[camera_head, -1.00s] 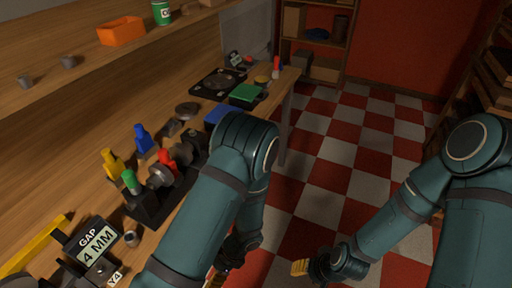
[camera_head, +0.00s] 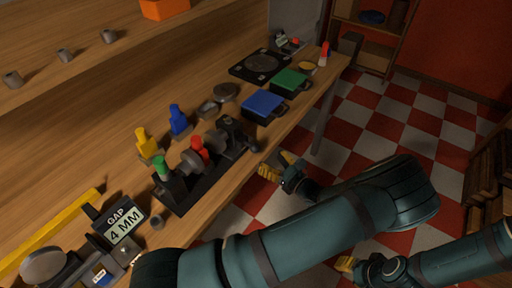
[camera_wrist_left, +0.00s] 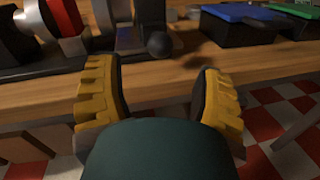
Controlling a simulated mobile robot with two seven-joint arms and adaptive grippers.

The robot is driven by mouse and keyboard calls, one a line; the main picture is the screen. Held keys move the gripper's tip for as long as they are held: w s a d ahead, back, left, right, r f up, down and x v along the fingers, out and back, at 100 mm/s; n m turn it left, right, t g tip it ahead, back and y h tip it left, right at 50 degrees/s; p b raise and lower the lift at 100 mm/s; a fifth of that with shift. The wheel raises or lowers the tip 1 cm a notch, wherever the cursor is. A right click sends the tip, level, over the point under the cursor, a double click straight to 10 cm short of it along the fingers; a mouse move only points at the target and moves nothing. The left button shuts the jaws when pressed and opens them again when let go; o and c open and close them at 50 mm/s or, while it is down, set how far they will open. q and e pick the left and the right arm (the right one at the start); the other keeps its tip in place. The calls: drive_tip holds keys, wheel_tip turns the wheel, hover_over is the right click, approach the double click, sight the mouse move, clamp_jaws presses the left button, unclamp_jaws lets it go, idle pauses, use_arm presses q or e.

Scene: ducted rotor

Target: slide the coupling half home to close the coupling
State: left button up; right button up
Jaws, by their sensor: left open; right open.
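The coupling rig is a black base (camera_head: 200,185) along the bench's front edge. It carries a green-topped post (camera_head: 162,168), a grey round coupling part (camera_head: 191,162), a red handle (camera_head: 199,147) and another grey round part (camera_head: 215,141). I cannot tell how far apart the halves sit. A dark ball knob (camera_head: 253,146) is at the rig's right end; it also shows in the left wrist view (camera_wrist_left: 159,44). My left gripper (camera_head: 278,166) is open and empty, just off the bench edge near this knob. My right gripper (camera_head: 345,264) is open over the floor, away from the bench.
A sign (camera_head: 119,221) reads "GAP 4 MM". Blue (camera_head: 177,121) and yellow (camera_head: 147,143) handled tools stand behind the rig. A blue box (camera_head: 263,106) and green box (camera_head: 290,80) are to its right. The checkered floor (camera_head: 380,140) is open.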

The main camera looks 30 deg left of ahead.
sight(255, 148)
use_arm(q)
drive_tip(key=x, duration=0.8)
drive_tip(key=shift+f+b, duration=0.1)
drive_tip(key=shift+b, duration=0.2)
clamp_jaws()
drive_tip(key=shift+s+a+p, duration=0.15)
drive_tip(key=shift+s+p, duration=0.8)
drive_tip(key=shift+s, duration=0.8)
